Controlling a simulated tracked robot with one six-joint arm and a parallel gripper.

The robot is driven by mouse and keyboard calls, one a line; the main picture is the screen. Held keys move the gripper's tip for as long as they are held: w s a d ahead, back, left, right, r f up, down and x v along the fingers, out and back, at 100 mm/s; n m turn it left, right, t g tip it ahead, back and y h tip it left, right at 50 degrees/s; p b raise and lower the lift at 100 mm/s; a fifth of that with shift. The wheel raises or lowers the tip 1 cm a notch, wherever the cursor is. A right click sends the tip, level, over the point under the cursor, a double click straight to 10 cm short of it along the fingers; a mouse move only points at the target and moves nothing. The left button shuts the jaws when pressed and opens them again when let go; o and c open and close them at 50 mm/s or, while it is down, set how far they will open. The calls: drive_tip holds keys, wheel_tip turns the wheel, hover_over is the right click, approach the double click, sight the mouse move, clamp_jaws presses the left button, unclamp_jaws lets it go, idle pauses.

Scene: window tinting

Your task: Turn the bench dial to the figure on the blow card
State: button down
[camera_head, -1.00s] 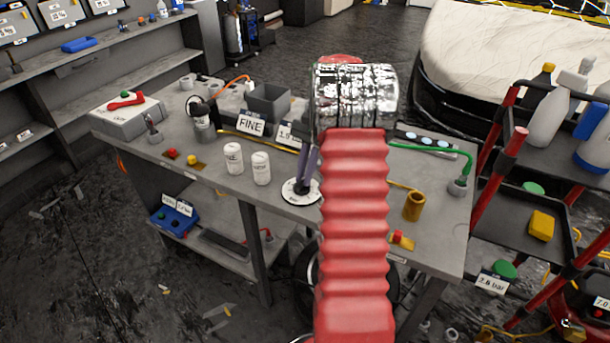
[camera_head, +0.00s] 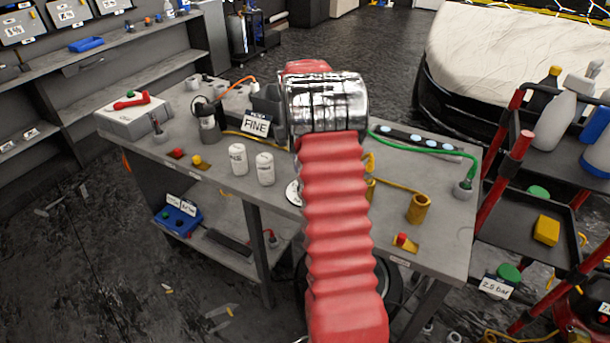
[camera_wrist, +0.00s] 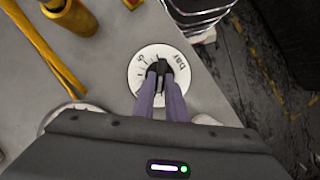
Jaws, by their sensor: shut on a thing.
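In the wrist view, the round white dial (camera_wrist: 134,73) with black tick marks, a "5" and the word "bar" lies on the grey bench. My gripper (camera_wrist: 159,76) is over its middle, its dark fingertips shut on the dial's knob, which they largely hide. The pointer's reading cannot be made out. In the head view only a sliver of the dial (camera_head: 292,194) shows beside my red arm. A "FINE" card (camera_head: 256,125) stands at the back of the bench (camera_head: 330,262). Which card is the blow card, I cannot tell.
Two white canisters (camera_head: 265,169) stand left of my arm. A green hose (camera_head: 425,150) crosses the back right. A cart (camera_head: 525,205) with a "2.5 bar" card (camera_head: 495,287) stands at right.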

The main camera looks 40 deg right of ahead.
drive_tip(key=shift+w+a+n+h, duration=0.1)
drive_tip(key=shift+n+h, duration=0.4)
drive_tip(key=shift+n, duration=0.7)
drive_tip(key=c, duration=1.8)
unclamp_jaws()
drive_tip(key=shift+r, duration=0.1)
drive_tip(key=a+v, duration=0.1)
drive_tip(key=v, duration=1.2)
drive_tip(key=shift+w+d, duration=0.3)
drive_tip(key=shift+d, duration=0.15)
drive_tip(key=shift+r, duration=0.15)
